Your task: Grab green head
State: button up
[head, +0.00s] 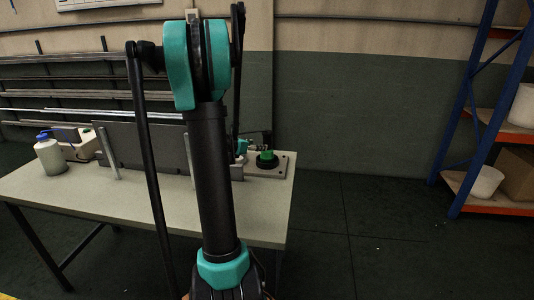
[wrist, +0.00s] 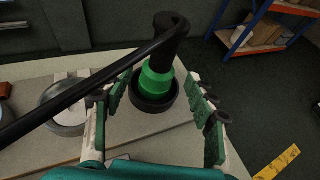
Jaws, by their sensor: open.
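The green head (wrist: 154,82) stands in a black round cup (wrist: 150,104) on a pale plate, seen in the wrist view. My gripper (wrist: 160,98) is open, with one finger on each side of the green head and cup; I cannot tell whether either finger touches them. In the head view the green head (head: 266,155) shows small at the right end of the table, on a black base. My gripper there is mostly hidden behind my arm.
The pale table (head: 140,200) holds a white bottle with a blue cap (head: 49,155) and an upright grey panel (head: 130,146). In the wrist view a round metal dish (wrist: 68,112) sits left of the green head. A blue and orange shelf (head: 468,120) stands right, beyond open floor.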

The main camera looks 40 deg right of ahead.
jog(key=x, duration=0.8)
jog(key=shift+s+d+f, duration=0.1)
jog(key=shift+d+f, duration=0.15)
jog(key=shift+f, duration=0.1)
grip_shut()
